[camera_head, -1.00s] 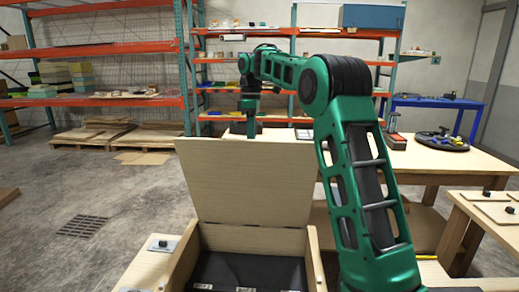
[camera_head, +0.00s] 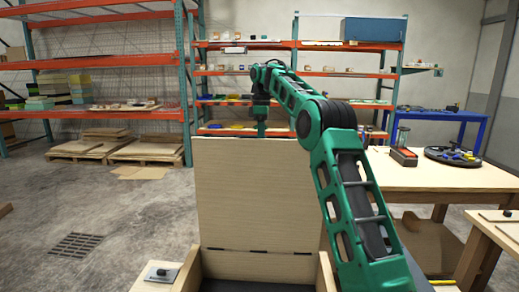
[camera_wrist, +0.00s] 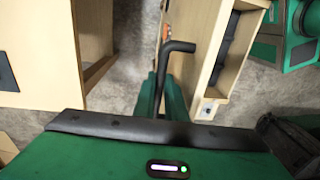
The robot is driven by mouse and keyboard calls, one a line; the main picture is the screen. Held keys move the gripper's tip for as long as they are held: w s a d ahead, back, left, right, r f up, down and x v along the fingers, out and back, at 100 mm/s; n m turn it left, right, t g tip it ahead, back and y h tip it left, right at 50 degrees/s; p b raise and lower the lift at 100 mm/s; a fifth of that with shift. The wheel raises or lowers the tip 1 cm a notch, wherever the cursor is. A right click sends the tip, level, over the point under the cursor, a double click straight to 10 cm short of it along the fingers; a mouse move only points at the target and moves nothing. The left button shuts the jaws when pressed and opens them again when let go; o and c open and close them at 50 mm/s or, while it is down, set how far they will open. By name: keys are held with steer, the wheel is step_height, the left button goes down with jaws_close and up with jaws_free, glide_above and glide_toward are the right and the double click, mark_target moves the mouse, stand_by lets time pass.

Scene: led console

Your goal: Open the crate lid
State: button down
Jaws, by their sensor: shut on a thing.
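The crate lid (camera_head: 255,195) is a pale wooden panel. It stands about upright at the back of the crate, with dark hinge marks along its lower edge. The crate (camera_head: 326,272) is wooden and cut off by the bottom of the head view; its dark inside barely shows. My gripper (camera_head: 262,130) is at the lid's top edge, its tips partly hidden behind the panel. In the wrist view my green fingers (camera_wrist: 165,95) are shut on a black bent handle (camera_wrist: 180,46) beside a wooden panel.
A wooden table (camera_head: 440,176) with a round black tray (camera_head: 452,156) stands at right. A small plate with a black knob (camera_head: 161,274) lies left of the crate. Orange shelves (camera_head: 100,113) stand at the back. The floor at left is mostly clear, with a grate (camera_head: 77,245).

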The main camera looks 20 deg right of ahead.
steer(key=shift+w+d+r, duration=0.1)
steer(key=shift+r, duration=0.05)
steer(key=c, duration=1.8)
jaws_free()
steer(key=shift+d, duration=0.15)
steer(key=shift+s, duration=0.2)
